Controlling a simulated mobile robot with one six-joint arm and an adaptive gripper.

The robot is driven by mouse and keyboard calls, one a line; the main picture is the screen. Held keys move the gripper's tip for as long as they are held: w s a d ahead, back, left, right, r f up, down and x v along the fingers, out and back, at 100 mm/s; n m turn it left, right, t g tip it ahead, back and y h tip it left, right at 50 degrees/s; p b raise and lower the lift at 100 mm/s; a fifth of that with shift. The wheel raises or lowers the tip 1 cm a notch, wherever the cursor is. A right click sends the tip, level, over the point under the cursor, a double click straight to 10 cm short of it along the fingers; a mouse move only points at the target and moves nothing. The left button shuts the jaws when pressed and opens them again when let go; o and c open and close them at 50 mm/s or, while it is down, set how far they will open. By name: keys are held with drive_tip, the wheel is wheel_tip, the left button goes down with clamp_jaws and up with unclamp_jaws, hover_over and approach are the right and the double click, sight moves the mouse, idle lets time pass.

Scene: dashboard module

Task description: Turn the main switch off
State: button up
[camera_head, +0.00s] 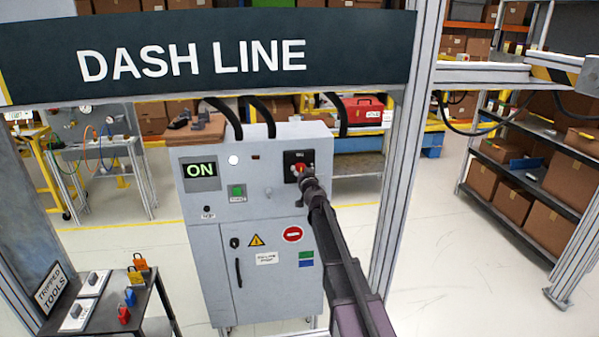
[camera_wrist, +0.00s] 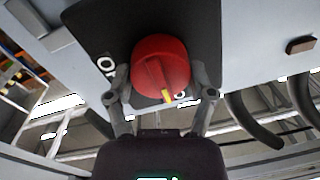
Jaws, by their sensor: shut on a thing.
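The main switch is a red rotary knob (camera_wrist: 160,68) on a black plate (camera_wrist: 200,22), with a yellow pointer mark on its ridge. My gripper reaches the upper right of the grey cabinet (camera_head: 262,225). In the wrist view my gripper (camera_wrist: 161,88) is shut on the knob, one finger on each side. The wrist view is tilted, and the plate's lettering is partly hidden. A display (camera_head: 201,171) on the cabinet reads ON in green.
A green button (camera_head: 237,191) and a white lamp (camera_head: 233,160) sit left of the switch. A metal post (camera_head: 405,150) stands close right of my arm. A dark DASH LINE sign (camera_head: 200,58) spans above. A small table (camera_head: 105,312) holds padlocks at lower left.

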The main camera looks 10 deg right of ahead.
drive_tip(key=m, duration=0.4)
drive_tip(key=shift+b, duration=0.3)
drive_tip(key=m, duration=0.5)
drive_tip(key=shift+d+f+t+b, duration=0.1)
drive_tip(key=shift+f+t+b, duration=0.05)
drive_tip(key=shift+t+b, duration=0.15)
drive_tip(key=m, duration=0.5)
drive_tip(key=shift+f+h, duration=0.1)
drive_tip(key=shift+h, duration=0.3)
drive_tip(key=shift+m+b, duration=0.35)
drive_tip(key=shift+m, duration=1.85)
drive_tip(key=o, duration=1.1)
drive_tip(key=shift+d+f, duration=0.1)
